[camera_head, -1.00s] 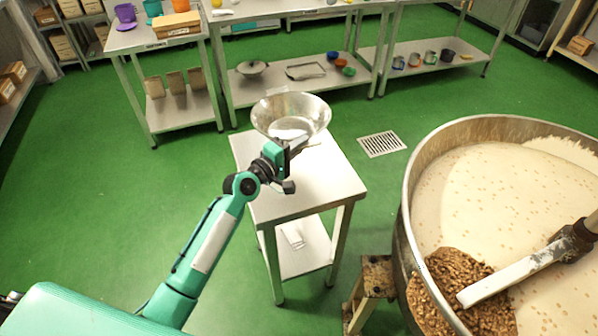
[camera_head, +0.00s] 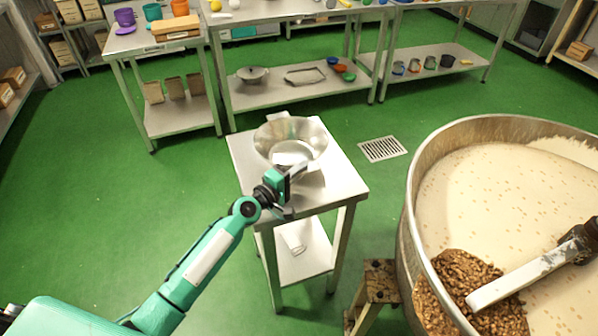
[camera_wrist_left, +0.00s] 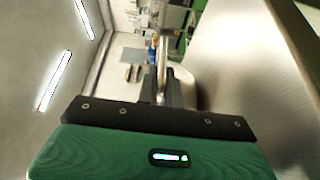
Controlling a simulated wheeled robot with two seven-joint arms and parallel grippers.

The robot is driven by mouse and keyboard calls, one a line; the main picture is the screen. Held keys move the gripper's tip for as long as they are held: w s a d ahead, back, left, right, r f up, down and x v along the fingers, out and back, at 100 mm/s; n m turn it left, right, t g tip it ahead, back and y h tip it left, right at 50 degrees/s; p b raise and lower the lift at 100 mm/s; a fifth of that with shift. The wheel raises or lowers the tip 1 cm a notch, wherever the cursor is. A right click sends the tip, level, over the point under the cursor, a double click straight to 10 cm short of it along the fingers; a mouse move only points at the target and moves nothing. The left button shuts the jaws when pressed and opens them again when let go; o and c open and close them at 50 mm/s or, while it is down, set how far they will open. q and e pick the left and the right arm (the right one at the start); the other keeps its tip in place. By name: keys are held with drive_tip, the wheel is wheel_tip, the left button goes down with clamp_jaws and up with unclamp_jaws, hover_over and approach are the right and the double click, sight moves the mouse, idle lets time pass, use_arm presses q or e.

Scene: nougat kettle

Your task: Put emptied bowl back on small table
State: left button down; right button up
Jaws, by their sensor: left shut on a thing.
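The steel bowl (camera_head: 290,140) is empty inside and sits at, or just above, the top of the small steel table (camera_head: 325,192); I cannot tell whether its base touches. My left gripper (camera_head: 296,172) is shut on the bowl's near rim. In the left wrist view the gripper fingers (camera_wrist_left: 162,92) close on the rim, and the bowl's metal wall (camera_wrist_left: 235,70) fills the right side. The table top under the bowl is partly hidden. My right gripper is not in view.
A large kettle (camera_head: 408,225) of white mass with a heap of nuts (camera_head: 470,285) stands at the right. A wooden step stool (camera_head: 380,283) stands between it and the table. Steel workbenches (camera_head: 300,97) line the back. Green floor (camera_head: 120,215) is free at the left.

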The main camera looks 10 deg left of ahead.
use_arm(q)
drive_tip(key=shift+f, duration=0.1)
drive_tip(key=c, duration=1.5)
unclamp_jaws()
drive_tip(key=shift+c, duration=0.2)
